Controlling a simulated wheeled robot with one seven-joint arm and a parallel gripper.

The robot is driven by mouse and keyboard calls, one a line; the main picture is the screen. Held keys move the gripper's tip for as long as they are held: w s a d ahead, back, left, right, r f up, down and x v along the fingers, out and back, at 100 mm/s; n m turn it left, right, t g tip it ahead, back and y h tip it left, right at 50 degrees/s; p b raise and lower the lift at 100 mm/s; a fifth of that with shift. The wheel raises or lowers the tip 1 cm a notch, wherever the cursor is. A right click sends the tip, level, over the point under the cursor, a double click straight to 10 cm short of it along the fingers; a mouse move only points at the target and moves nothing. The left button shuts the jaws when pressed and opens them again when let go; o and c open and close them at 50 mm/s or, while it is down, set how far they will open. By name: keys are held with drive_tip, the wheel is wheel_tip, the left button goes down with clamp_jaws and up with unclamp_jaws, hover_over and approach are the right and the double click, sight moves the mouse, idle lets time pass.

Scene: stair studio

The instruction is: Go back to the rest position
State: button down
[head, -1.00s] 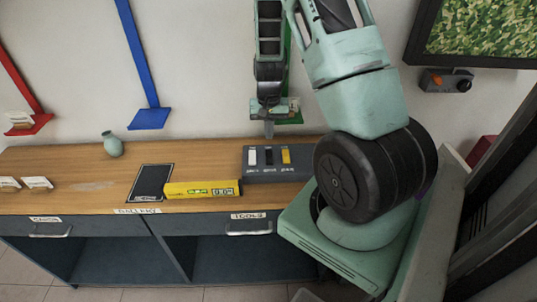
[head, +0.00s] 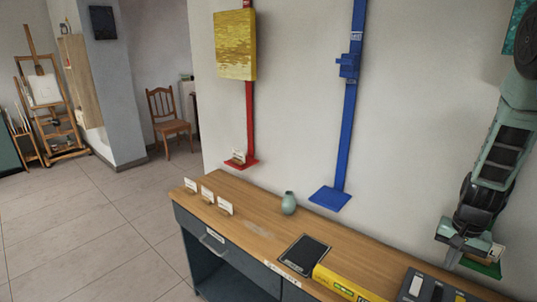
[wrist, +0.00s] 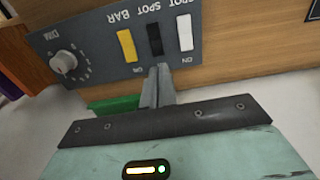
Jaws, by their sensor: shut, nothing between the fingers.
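My gripper (head: 454,256) is at the right of the head view, above the back right part of the wooden counter (head: 255,221), pointing down. In the wrist view my gripper (wrist: 158,75) has its fingers together with nothing between them. The grey switch box (head: 420,290) lies just in front of it in the head view. In the wrist view the switch box (wrist: 100,45) shows a yellow, a black and a white switch and a round dial. The fingertips appear close to the box's edge; I cannot tell whether they touch.
A yellow box-shaped level (head: 345,284), a black mat (head: 303,253) and a small green vase (head: 289,203) are on the counter. Blue (head: 346,110) and red (head: 250,120) uprights stand at the wall. Open tiled floor (head: 90,235) lies at the left.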

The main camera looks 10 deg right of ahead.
drive_tip(key=w+a+r+n+y, duration=0.1)
drive_tip(key=a+r+n, duration=0.35)
drive_tip(key=a, duration=0.75)
drive_tip(key=a+r+n, duration=0.3)
drive_tip(key=a+r, duration=0.2)
drive_tip(key=a, duration=0.7)
drive_tip(key=s+a+r+n, duration=0.3)
drive_tip(key=s+a+n, duration=0.2)
drive_tip(key=s+a, duration=0.3)
drive_tip(key=s+a+r+n, duration=0.4)
drive_tip(key=s+a, duration=0.4)
drive_tip(key=s, duration=0.2)
drive_tip(key=shift+s+n+b, duration=0.2)
drive_tip(key=shift+n+b, duration=0.1)
drive_tip(key=shift+n, duration=0.25)
drive_tip(key=shift+a, duration=0.1)
